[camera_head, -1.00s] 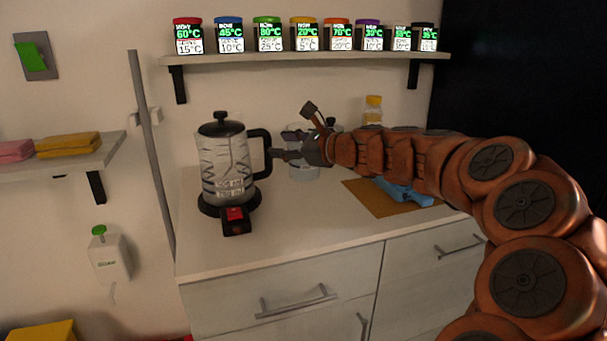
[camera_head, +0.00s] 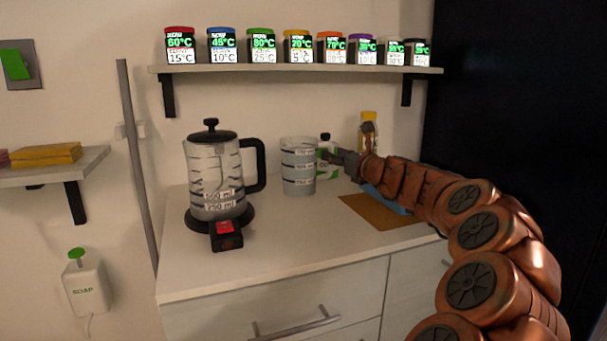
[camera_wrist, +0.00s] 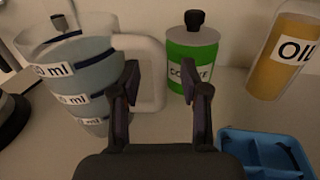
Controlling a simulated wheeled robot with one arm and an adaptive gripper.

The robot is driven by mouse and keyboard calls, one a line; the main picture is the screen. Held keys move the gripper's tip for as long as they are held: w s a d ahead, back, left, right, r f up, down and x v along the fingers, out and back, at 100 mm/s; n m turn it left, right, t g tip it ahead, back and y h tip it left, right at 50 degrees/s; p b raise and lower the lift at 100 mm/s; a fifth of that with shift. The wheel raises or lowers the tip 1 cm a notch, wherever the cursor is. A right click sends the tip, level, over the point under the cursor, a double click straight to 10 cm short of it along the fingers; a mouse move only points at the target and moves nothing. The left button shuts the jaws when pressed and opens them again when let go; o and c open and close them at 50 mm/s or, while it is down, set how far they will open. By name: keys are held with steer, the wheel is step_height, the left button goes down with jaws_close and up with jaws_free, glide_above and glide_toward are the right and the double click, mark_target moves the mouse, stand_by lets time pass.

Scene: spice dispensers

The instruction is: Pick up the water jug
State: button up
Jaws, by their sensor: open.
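The water jug (camera_head: 298,172) is a translucent grey-blue measuring jug with dark marked bands. It stands upright on the counter, right of the kettle. In the wrist view the jug (camera_wrist: 75,78) is at the left, its pale handle (camera_wrist: 154,75) pointing right. My gripper (camera_head: 338,157) is just right of the jug in the head view. In the wrist view my gripper (camera_wrist: 168,85) is open and empty. The outer bar of the handle appears between its fingers, nearer the left one; whether they touch it I cannot tell.
A kettle (camera_head: 215,175) stands on its base at the left. A green-labelled coffee bottle (camera_wrist: 192,55) and an oil bottle (camera_wrist: 283,55) stand behind my gripper. A blue tray (camera_wrist: 262,150) is at lower right. A shelf (camera_head: 300,69) of spice dispensers hangs above. The front counter (camera_head: 285,235) is clear.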

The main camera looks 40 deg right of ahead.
steer(key=shift+w+d, duration=0.1)
steer(key=shift+w, duration=1.15)
jaws_close()
